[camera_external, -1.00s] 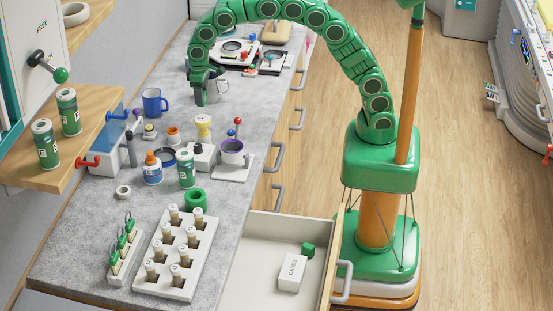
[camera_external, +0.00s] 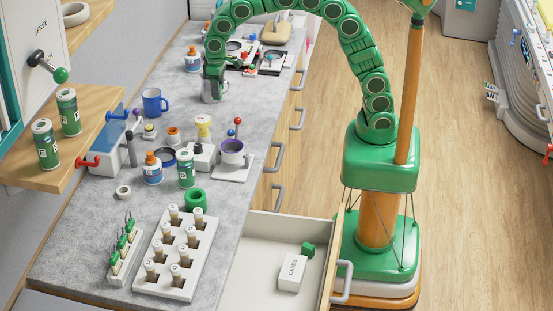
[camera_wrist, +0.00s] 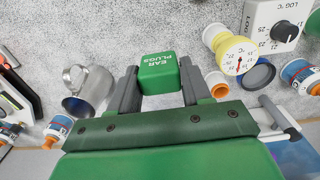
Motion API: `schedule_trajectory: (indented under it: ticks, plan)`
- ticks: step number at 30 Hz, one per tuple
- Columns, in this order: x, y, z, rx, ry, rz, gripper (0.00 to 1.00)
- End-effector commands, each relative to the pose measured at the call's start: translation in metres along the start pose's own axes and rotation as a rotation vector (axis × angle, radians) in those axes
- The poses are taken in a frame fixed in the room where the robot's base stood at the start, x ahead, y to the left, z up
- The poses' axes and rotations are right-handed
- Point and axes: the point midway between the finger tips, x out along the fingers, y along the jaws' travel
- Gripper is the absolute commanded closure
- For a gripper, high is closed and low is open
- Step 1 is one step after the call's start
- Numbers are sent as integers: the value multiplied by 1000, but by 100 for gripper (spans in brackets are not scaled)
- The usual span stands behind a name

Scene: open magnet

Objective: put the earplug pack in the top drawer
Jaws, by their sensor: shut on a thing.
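The earplug pack (camera_wrist: 160,77) is a small green box with white "EAR PLUGS" lettering. In the wrist view it sits between the two dark fingers of my gripper (camera_wrist: 157,73), which is shut on it. In the external view my gripper (camera_external: 214,68) is over the far part of the counter, right behind the steel mug (camera_external: 212,90), and the pack cannot be made out there. An open drawer (camera_external: 262,226) is at the front right of the counter. It holds a white "CARDS" box (camera_external: 292,272) and a small green block (camera_external: 308,250).
In the wrist view the steel mug (camera_wrist: 90,88) is left of my fingers and a yellow dial piece (camera_wrist: 236,54) is right. Bottles, a blue mug (camera_external: 154,102) and a vial rack (camera_external: 176,260) crowd the counter. The drawer's left part is bare.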

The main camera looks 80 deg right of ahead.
Motion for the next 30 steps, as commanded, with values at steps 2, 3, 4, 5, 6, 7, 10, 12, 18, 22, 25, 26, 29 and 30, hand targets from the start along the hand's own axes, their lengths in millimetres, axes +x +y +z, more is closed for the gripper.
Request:
schedule_trajectory:
  ticks: [2,3,4,5,6,7,10,12,18,22,25,26,29,30]
  plan:
    - [-5,0,-1,0,2,0,85]
    - [-10,0,-1,0,2,-1,85]
    - [-14,0,-1,0,2,0,85]
    - [-18,0,0,0,1,0,85]
    - [-25,0,0,0,1,-1,85]
    - [-29,0,0,0,1,-1,85]
    - [-43,0,-1,0,3,-1,85]
    - [-52,-2,0,-3,1,-1,85]
    - [-49,-31,8,-53,-1,0,85]
    - [-49,-54,16,-93,0,0,85]
    - [-49,-76,23,-130,-1,0,85]
    - [-49,-84,26,-144,-1,0,85]
    - [-49,-111,38,-193,-1,-1,85]
    - [-49,-123,44,-214,-1,-1,85]
